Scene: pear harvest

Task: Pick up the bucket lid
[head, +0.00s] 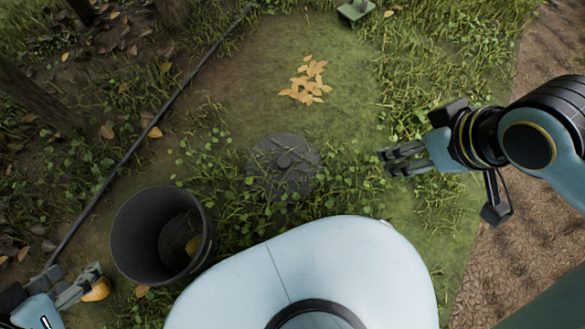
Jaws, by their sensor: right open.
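The bucket lid (284,160) is a dark grey round disc lying on the ground near the middle of the head view. Grass and leaves cover parts of its edge. My right gripper (388,162) is to the right of the lid, open, empty and apart from it, with its fingers pointing left towards it. The dark bucket (128,232) stands open at the lower left.
A dark hose (133,150) runs diagonally across the left. Fallen yellow leaves (307,82) lie beyond the lid. A small greenish object (355,10) is at the top. Tree trunks stand at the left. A brown path borders the right.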

